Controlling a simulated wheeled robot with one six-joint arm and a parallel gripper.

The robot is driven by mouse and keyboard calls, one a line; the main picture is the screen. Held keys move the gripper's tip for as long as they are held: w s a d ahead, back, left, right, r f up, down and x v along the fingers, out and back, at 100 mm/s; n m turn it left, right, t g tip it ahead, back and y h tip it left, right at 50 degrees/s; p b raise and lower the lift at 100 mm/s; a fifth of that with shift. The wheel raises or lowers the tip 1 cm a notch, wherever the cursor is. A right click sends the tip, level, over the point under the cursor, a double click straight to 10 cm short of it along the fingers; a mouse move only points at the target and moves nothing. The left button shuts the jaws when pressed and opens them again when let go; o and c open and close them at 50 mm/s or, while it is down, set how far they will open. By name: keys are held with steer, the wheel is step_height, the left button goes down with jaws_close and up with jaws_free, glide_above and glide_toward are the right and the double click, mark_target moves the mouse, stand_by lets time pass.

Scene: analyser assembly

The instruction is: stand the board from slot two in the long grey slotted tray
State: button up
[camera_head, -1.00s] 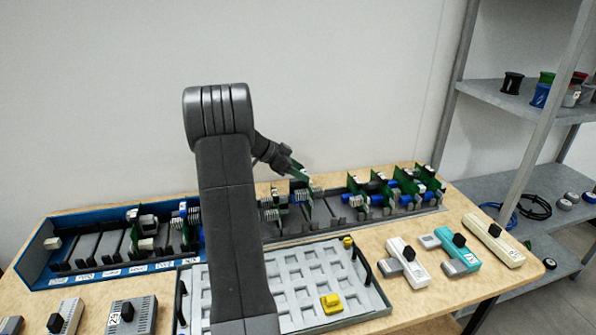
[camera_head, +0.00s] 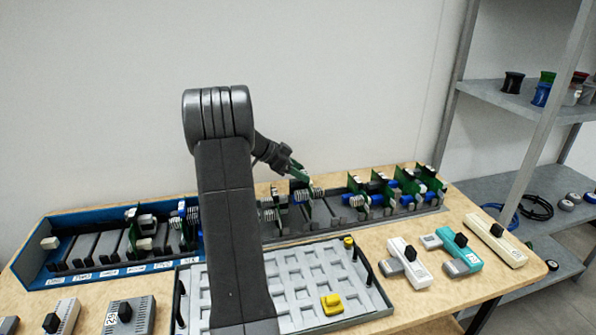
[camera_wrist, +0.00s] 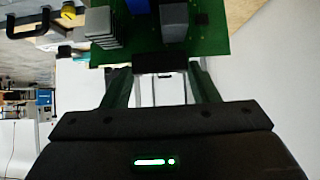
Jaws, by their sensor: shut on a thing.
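My gripper (camera_head: 294,170) is shut on a green board (camera_wrist: 160,45), gripped at its edge. In the wrist view the board spans the top of the picture and carries grey and blue blocks. In the head view the gripper is over the long grey slotted tray (camera_head: 430,209), with the held board at its tip, near boards in the tray's left-middle part. Whether the held board touches the tray or its slots cannot be told. Several green boards (camera_head: 408,180) stand upright in the tray, mostly at its right. My arm hides part of the tray's left end.
A blue slotted rack (camera_head: 38,262) with labels and several boards stands at the left. A grey grid tray (camera_head: 350,303) with handles and a yellow part (camera_head: 331,304) lies in front. Several handled modules (camera_head: 408,262) lie along the table's front. A shelf stands at the right.

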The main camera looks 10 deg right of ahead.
mark_target(303, 187)
steer(key=shift+f+b, duration=1.6)
steer(key=shift+b, duration=0.65)
steer(key=shift+f+b, duration=0.4)
steer(key=shift+b, duration=0.05)
steer(key=shift+f+b, duration=0.75)
steer(key=shift+b, duration=0.2)
stand_by(0.6)
steer(key=o, duration=1.4)
steer(key=shift+r+b, duration=0.2)
steer(key=shift+b, duration=0.15)
steer(key=shift+r+p, duration=0.3)
steer(key=shift+r, duration=1.45)
